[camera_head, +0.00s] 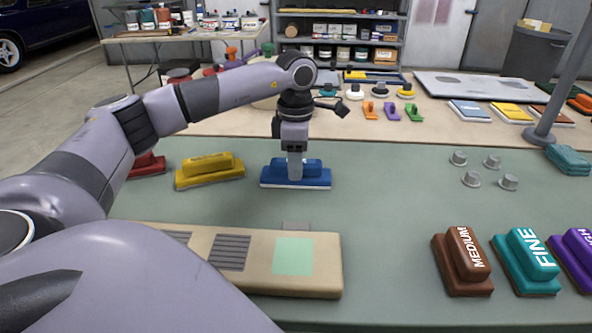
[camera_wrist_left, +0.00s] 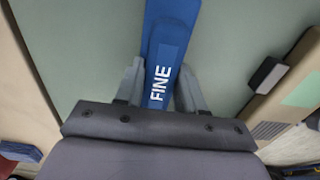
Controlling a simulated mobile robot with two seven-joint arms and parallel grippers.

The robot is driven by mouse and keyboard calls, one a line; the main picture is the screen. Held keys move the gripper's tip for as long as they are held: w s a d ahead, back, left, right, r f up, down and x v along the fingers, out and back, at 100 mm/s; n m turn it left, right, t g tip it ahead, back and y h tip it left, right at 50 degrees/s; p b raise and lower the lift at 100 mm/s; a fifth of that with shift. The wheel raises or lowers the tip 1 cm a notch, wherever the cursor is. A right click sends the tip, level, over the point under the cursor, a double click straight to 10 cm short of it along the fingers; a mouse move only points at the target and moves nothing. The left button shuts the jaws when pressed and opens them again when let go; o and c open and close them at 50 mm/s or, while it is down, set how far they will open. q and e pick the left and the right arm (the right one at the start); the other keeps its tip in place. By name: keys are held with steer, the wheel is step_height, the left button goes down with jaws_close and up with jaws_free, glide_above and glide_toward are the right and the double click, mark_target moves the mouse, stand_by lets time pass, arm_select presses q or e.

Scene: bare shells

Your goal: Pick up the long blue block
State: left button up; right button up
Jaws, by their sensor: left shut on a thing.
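The long blue block (camera_head: 318,176) lies on the green work surface in the middle of the head view, a raised grip on a wider base. In the left wrist view the blue block (camera_wrist_left: 170,40) runs up between the fingers and carries the word FINE. My left gripper (camera_head: 295,175) comes down on it from above. In the left wrist view the fingers of my left gripper (camera_wrist_left: 160,85) are shut on its raised part, one on each side. The block appears to rest on the surface. My right gripper is not in view.
A yellow block (camera_head: 210,170) and a red block (camera_head: 148,165) lie left of the blue one. A beige board (camera_head: 320,265) lies in front. Brown (camera_head: 462,262), teal (camera_head: 526,262) and purple (camera_head: 578,258) blocks stand front right. Several grey knobs (camera_head: 471,179) lie right; the surface between is clear.

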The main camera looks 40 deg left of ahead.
arm_select(q)
steer(key=shift+r, duration=0.2)
step_height(320, 180, up, 20)
steer(key=p, duration=0.4)
steer(key=shift+f+p, duration=0.15)
steer(key=shift+p, duration=0.2)
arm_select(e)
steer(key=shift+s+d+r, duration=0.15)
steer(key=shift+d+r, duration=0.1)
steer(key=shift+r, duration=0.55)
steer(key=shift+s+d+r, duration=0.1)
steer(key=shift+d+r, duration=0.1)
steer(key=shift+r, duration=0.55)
arm_select(q)
steer(key=o, duration=0.5)
steer(key=c, duration=0.3)
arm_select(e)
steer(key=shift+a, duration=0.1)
